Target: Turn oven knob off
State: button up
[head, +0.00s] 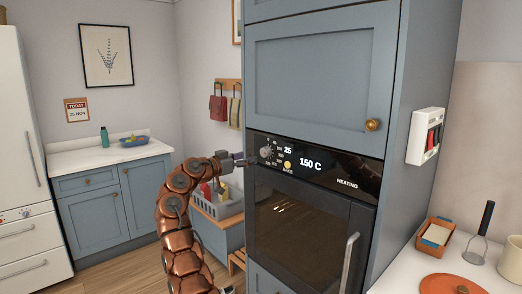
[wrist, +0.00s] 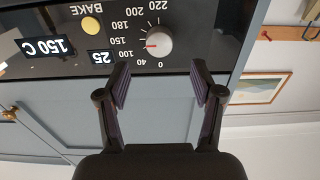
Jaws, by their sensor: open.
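The oven knob (wrist: 158,42) is a round silver dial with a red pointer on the black control panel. The wrist view is upside down; there the pointer faces left, roughly toward the 150 mark. The 0 mark lies just below the knob in that picture. In the head view the knob (head: 265,152) is at the panel's left end. My gripper (wrist: 160,82) is open and empty, its fingers spread below the knob in the wrist view, apart from it. In the head view my gripper (head: 246,160) is just left of the knob, partly dark against the panel.
The panel's display (head: 311,164) reads 150 C, with 25 and HEATING also lit. A yellow BAKE button (wrist: 91,25) is close to the knob. The oven door handle (head: 348,262) sticks out below. A crate (head: 230,209) stands behind my arm.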

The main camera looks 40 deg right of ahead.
aim_at(263, 153)
jog(key=shift+s+d+p, duration=0.1)
jog(key=shift+d+p, duration=1.25)
jog(key=shift+d, duration=2.45)
jog(key=shift+c, duration=0.3)
jog(key=c, duration=1.1)
